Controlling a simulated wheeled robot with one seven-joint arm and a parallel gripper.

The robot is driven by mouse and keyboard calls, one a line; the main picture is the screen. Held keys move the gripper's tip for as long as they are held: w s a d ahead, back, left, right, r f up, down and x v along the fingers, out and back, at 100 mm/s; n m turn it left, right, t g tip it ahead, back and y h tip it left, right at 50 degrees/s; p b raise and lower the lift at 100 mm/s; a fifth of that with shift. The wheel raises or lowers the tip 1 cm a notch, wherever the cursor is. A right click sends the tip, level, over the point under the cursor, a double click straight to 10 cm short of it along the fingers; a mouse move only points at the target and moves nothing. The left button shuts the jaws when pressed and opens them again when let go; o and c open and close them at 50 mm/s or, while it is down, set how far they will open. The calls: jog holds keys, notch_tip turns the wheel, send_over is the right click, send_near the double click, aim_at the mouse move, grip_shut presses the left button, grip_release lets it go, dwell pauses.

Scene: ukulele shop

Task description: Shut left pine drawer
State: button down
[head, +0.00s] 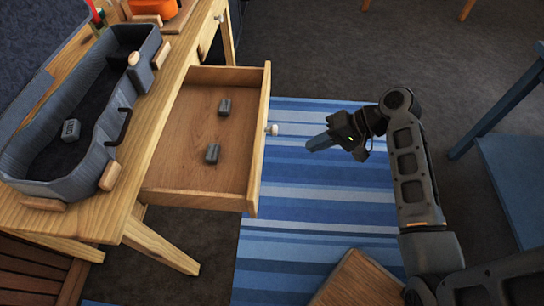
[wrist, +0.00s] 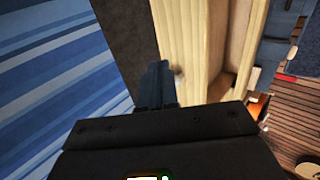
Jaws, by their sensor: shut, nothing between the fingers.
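The open pine drawer (head: 180,165) is pulled well out of the desk toward the right in the head view. A pale round knob (head: 272,129) sits on its front panel. Two small dark grey blocks (head: 224,106) (head: 212,153) lie inside it. My gripper (head: 312,144) is shut and empty, a short way right of the knob, its fingers pointing at the drawer front. In the wrist view the shut fingers (wrist: 155,78) show before the pale drawer front (wrist: 187,40). The knob is partly hidden behind them, and I cannot tell whether they touch it.
The wooden desk (head: 150,120) carries a grey ukulele-shaped tray (head: 95,155) with a small grey block inside. Another drawer knob (head: 219,18) shows farther back. A striped blue rug (head: 310,200) covers the floor, with a wooden box or stool (head: 358,280) below and blue furniture (head: 515,165) at right.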

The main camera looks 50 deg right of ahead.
jog(key=w+a+r+x, duration=0.1)
jog(key=r+x, duration=0.1)
jog(key=x, duration=1)
jog(key=shift+w+a+f+p, duration=0.25)
jog(key=shift+w+p, duration=0.15)
jog(key=shift+w, duration=0.1)
jog(key=w+a+b, duration=0.1)
jog(key=w+a, duration=0.5)
jog(key=w, duration=0.1)
jog(key=w+a+b, duration=0.1)
jog(key=w+a, duration=0.5)
jog(key=w, duration=0.2)
jog(key=w+a+b, duration=0.1)
jog(key=w+a, duration=0.5)
jog(key=w, duration=0.2)
jog(key=shift+f+b, duration=0.1)
jog(key=shift+b, duration=0.25)
jog(key=shift+w+a, duration=0.15)
jog(key=shift+w, duration=0.05)
jog(key=shift+w+a, duration=0.25)
jog(key=shift+a+r, duration=0.1)
jog(key=shift+r, duration=0.2)
